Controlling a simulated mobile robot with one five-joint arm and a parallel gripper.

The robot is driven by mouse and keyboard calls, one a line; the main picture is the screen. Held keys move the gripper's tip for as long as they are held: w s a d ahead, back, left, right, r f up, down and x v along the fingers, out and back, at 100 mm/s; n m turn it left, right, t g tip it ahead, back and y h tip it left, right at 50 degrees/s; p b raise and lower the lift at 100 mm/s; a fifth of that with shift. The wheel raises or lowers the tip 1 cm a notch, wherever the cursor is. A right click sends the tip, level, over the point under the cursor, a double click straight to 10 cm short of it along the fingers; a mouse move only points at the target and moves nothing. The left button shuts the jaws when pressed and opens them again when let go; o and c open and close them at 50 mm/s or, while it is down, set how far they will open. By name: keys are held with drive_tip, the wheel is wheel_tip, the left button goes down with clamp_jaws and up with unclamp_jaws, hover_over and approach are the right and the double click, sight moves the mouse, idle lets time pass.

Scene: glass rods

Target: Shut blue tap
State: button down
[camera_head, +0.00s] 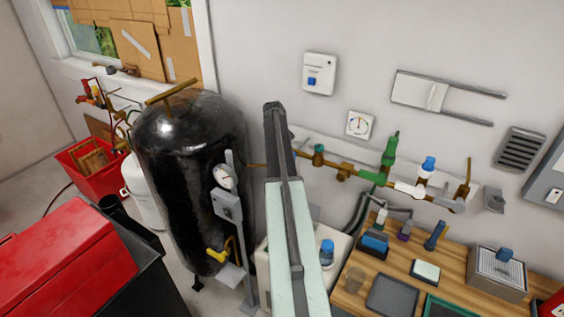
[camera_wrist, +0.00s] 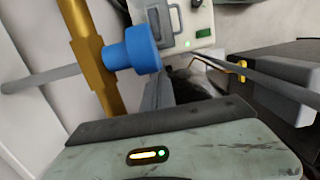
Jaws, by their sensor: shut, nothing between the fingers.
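A blue-topped tap (camera_head: 428,165) stands upright on a white fitting on the wall pipe, right of a green lever valve (camera_head: 390,150). In the wrist view a round blue knob (camera_wrist: 130,55) sticks out from a brass pipe (camera_wrist: 85,50). I cannot tell whether it is the same tap. My gripper (camera_head: 275,108) is at the far end of my pale arm, left of the blue-topped tap and apart from it. It is shut and empty. My arm hides part of the wall and pipe behind it.
A black tank (camera_head: 190,140) with a gauge (camera_head: 225,177) stands left of my arm. The wooden bench (camera_head: 350,285) on the right holds trays, bottles and a metal box (camera_head: 497,275). A red bin (camera_head: 65,265) is at front left. The wall above the pipe carries a switch box (camera_head: 319,73).

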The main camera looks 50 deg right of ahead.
drive_tip(key=shift+r, duration=0.15)
idle(0.7)
drive_tip(key=shift+r+p, duration=0.7)
drive_tip(key=shift+p, duration=0.1)
